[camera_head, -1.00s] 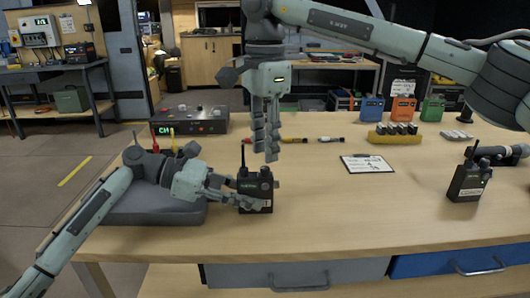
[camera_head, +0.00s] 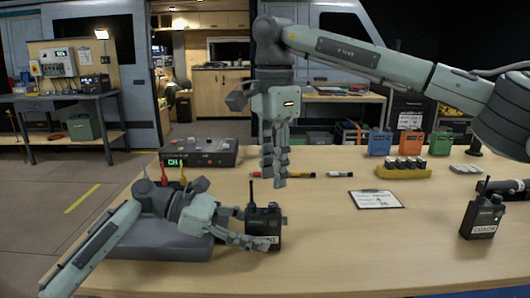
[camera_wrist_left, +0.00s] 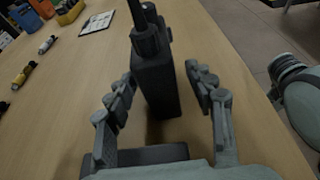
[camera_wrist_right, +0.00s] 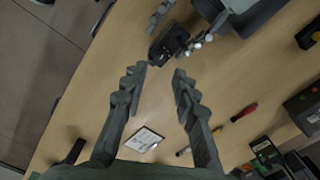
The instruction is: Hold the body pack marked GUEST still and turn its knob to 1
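The dark body pack (camera_head: 263,222) with a short antenna stands upright on the table in front of my left gripper. Its white label is partly covered by a finger, so only the last letters show. My left gripper (camera_head: 262,242) is low; the left wrist view shows its fingers (camera_wrist_left: 162,85) open on both sides of the pack (camera_wrist_left: 158,85), with gaps. My right gripper (camera_head: 275,183) hangs fingers-down above and behind the pack; its fingers are open and empty in the right wrist view (camera_wrist_right: 158,75), with the pack (camera_wrist_right: 168,44) beyond the tips. The knob's setting is unreadable.
Another labelled body pack (camera_head: 482,218) stands at the right. A clipboard (camera_head: 376,200), markers (camera_head: 298,175), a yellow battery holder (camera_head: 403,172) and coloured packs (camera_head: 411,144) lie behind. A grey case (camera_head: 160,240) sits under my left arm. The front middle table is clear.

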